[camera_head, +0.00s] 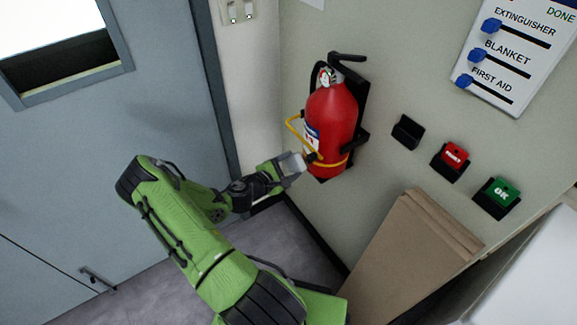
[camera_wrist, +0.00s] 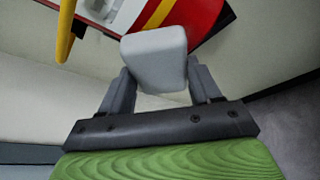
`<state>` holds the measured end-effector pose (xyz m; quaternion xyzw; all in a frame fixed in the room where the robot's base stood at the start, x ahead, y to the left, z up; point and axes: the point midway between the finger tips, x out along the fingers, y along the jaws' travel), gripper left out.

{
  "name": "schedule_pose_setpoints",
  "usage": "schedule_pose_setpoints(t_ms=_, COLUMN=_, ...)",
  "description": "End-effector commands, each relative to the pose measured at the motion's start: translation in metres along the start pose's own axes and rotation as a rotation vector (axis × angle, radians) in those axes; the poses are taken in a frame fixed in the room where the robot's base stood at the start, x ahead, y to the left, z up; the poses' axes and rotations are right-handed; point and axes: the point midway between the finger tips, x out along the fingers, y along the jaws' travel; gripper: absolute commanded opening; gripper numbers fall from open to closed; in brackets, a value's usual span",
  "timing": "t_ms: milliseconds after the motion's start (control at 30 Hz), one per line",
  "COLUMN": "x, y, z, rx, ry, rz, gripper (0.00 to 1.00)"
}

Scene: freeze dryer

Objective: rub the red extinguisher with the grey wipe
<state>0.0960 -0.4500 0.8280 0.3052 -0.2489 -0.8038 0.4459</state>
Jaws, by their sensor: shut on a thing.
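The red extinguisher (camera_head: 331,118) hangs upright in a black bracket on the wall, with a yellow strap and a white label. In the wrist view its red body (camera_wrist: 204,14) shows at the top, just beyond the wipe. My gripper (camera_head: 285,168) is at the lower left of the extinguisher. It is shut on the grey wipe (camera_wrist: 155,58), a pale block held between both fingers. The wipe also shows in the head view (camera_head: 293,163), close to the extinguisher's lower left side. I cannot tell whether it touches the body.
A yellow bar (camera_wrist: 65,30) sticks out left of the extinguisher. Right of it are an empty black holder (camera_head: 407,132), a red block (camera_head: 454,155) and a green OK block (camera_head: 502,192). Brown boards (camera_head: 400,250) lean below. A sign with blue knobs (camera_head: 515,55) hangs upper right.

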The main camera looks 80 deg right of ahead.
Motion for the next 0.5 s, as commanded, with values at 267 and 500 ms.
schedule_pose_setpoints(t_ms=267, x=0.0056, y=0.0, z=0.0023, rx=0.001, ry=0.0, rz=0.0, gripper=0.38)
schedule_pose_setpoints(t_ms=500, x=0.01, y=0.0, z=0.0042, rx=0.0, ry=-0.001, rz=0.0, gripper=0.38)
